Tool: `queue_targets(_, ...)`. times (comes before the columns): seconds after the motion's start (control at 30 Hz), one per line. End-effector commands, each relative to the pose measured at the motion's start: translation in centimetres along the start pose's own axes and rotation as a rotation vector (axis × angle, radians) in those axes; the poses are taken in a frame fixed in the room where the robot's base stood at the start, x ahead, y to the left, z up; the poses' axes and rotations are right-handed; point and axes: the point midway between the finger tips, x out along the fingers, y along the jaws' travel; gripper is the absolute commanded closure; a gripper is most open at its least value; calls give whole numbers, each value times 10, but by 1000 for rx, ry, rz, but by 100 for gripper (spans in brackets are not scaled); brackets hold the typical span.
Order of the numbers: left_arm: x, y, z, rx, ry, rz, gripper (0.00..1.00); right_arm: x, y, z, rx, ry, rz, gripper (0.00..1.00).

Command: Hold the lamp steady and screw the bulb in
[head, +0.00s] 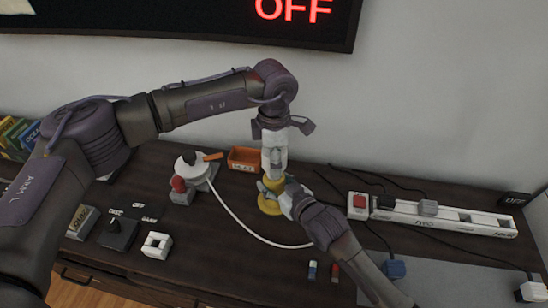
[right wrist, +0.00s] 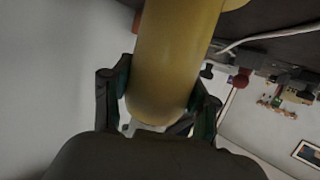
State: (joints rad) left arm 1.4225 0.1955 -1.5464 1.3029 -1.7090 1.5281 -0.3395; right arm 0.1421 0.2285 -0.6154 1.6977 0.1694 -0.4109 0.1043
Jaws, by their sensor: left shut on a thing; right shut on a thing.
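The yellow lamp (head: 268,206) stands on the dark desk near its middle, with a round base and a short stem. My right gripper (head: 282,190) comes in from the lower right and is shut on the stem. In the right wrist view the yellow stem (right wrist: 175,60) fills the space between the fingers of my right gripper (right wrist: 163,90). My left gripper (head: 274,170) points straight down directly above the lamp and is shut on the bulb. The bulb is mostly hidden by the fingers, and I cannot tell how deep it sits in the lamp.
An orange tray (head: 245,158) stands behind the lamp. A white round device (head: 196,168) with a cable is to the left, and a white square block (head: 156,245) lies front left. A power strip (head: 450,219) with a red switch (head: 358,202) lies right. A wall screen reads OFF (head: 293,10).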

Motion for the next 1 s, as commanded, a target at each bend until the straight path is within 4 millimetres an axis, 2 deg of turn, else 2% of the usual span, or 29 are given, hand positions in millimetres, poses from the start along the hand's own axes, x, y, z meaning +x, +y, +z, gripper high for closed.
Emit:
queue_targets(0.03, 0, 1, 0, 63, 1, 1, 82, 0, 0, 0, 0, 0, -1, 100)
queue_targets(0.17, 0, 1, 0, 48, 0, 1, 82, 0, -1, 0, 0, 0, -1, 100)
queue_targets(0.2, 0, 1, 0, 48, 0, 1, 37, 0, -1, 0, 0, 0, -1, 100)
queue_targets(0.33, 0, 1, 0, 47, 0, 1, 15, 0, 0, 0, 0, 0, -1, 100)
queue_targets(0.7, -3, 1, 0, 46, 0, 2, 15, 0, 0, 0, 0, 0, -1, 100)
queue_targets(1.0, -38, 1, 0, 45, 0, 3, 15, 0, 0, 0, 0, 0, -1, 100)
